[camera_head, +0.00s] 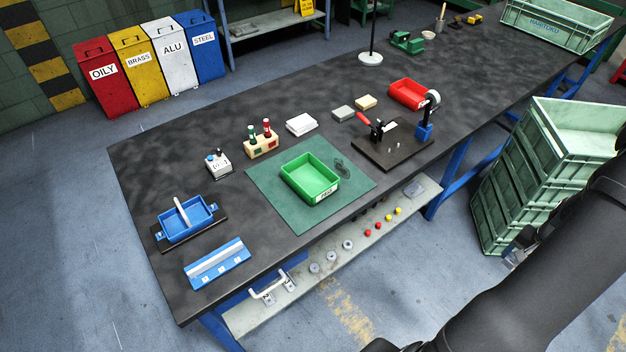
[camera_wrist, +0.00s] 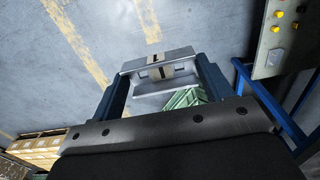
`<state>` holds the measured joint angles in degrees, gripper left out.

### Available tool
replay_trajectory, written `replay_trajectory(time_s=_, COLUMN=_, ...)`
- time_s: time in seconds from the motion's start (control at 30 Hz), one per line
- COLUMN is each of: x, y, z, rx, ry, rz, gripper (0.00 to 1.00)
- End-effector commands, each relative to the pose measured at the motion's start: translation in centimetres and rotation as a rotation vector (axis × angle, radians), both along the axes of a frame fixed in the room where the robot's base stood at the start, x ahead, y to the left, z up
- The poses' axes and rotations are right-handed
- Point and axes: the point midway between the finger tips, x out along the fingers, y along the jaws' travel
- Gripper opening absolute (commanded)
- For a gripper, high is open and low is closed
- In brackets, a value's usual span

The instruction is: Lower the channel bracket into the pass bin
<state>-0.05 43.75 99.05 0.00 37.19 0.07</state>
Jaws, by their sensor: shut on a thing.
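The channel bracket (camera_wrist: 157,60), a silver U-shaped piece with dark slots and a tan patch in its middle, sits between the two dark blue fingers of my gripper (camera_wrist: 162,76) in the wrist view. My gripper is shut on it, with floor behind it. In the head view my dark arm crosses the lower right, and I cannot make out the gripper or bracket clearly there. The pass bin (camera_head: 318,194) is a green open tray with a white PASS label. It stands on a green mat (camera_head: 267,192) on the bench, apart from my arm, and looks empty.
A red bin (camera_head: 408,95) and a black fixture board (camera_head: 393,150) stand right of the mat. A blue tray (camera_head: 185,220) and blue angled rack (camera_head: 217,263) lie left. Wooden holder (camera_head: 262,146) is behind. Stacked green crates (camera_head: 530,170) stand off the bench's right side.

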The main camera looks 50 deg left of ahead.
Motion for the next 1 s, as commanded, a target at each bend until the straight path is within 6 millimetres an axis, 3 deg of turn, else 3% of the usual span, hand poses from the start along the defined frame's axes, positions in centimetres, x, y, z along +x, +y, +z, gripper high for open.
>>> replay_trajectory(time_s=0.27, x=-1.2, y=2.7, z=1.1, rx=0.000, ry=-0.002, rz=0.005, gripper=0.45)
replay_trajectory(time_s=1.0, x=-7.2, y=15.4, z=5.9, rx=0.001, ry=-0.002, rz=0.006, gripper=0.45)
